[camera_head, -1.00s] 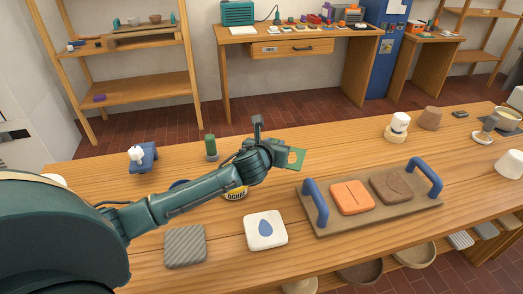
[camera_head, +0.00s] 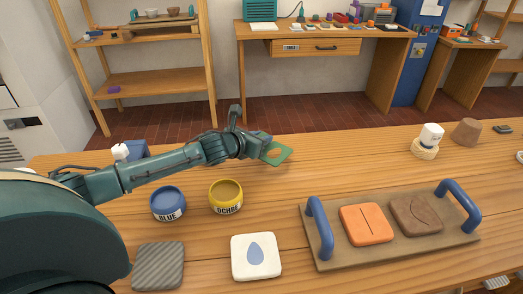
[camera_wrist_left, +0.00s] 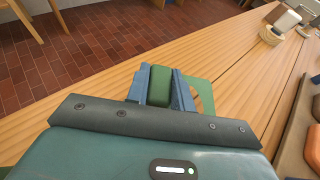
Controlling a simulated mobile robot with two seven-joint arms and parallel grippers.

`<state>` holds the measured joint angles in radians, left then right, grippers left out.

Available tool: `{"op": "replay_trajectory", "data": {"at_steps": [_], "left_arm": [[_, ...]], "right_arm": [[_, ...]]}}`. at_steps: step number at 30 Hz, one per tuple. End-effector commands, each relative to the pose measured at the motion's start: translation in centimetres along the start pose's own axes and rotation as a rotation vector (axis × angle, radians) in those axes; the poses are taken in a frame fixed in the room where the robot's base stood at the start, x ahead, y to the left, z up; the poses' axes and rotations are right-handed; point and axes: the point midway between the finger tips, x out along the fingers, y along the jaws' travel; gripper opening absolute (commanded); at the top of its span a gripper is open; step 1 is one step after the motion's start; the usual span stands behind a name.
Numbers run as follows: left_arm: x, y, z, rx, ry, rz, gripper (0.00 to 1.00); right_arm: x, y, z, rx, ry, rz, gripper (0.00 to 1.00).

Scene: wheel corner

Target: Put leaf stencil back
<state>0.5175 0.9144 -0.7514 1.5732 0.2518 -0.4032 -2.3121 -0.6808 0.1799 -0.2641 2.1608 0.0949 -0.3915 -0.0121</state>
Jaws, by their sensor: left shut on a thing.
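My left gripper (camera_head: 262,147) is shut on the green leaf stencil (camera_head: 279,154) and holds it over the back part of the wooden table. The stencil is a thin green plate; the tabletop shows through its cutout. In the left wrist view, the stencil's darker green grip block (camera_wrist_left: 159,87) sits between the two blue-grey fingers, and part of its plate (camera_wrist_left: 200,90) shows to the right. Whether the plate touches the table is hard to tell. My right gripper is out of view.
The ochre pot (camera_head: 226,197) and blue pot (camera_head: 168,203) stand below my left arm. A white drop tile (camera_head: 256,257) and striped tile (camera_head: 158,266) lie in front. A blue-handled tray (camera_head: 334,258) holds orange and brown tiles. Bare table lies right of the stencil.

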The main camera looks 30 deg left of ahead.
Motion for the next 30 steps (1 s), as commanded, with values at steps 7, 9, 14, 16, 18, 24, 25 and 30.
{"op": "replay_trajectory", "data": {"at_steps": [7,9,14,16,18,24,25,30], "left_arm": [[1.2,-0.1,-3.0,-0.004,0.002,-0.001,0.01],[1.4,-0.1,-3.5,-0.002,0.0,0.0,0.01],[1.4,0.0,-3.4,0.0,-0.001,0.0,0.01],[1.4,0.0,-3.4,0.0,-0.001,0.0,0.01],[1.5,0.0,-3.6,0.0,0.0,0.0,0.01],[1.5,0.0,-3.7,0.0,0.0,0.0,0.35],[1.5,0.0,-3.7,0.0,0.0,0.0,0.37],[1.5,0.0,-3.7,0.0,0.0,0.0,0.45]], "right_arm": [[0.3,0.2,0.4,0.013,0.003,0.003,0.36],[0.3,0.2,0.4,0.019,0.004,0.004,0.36],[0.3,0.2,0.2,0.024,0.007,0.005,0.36],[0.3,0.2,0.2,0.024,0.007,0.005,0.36],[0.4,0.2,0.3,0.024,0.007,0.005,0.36],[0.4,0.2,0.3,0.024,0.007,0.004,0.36],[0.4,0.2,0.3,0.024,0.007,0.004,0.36],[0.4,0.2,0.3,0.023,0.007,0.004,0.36]]}}
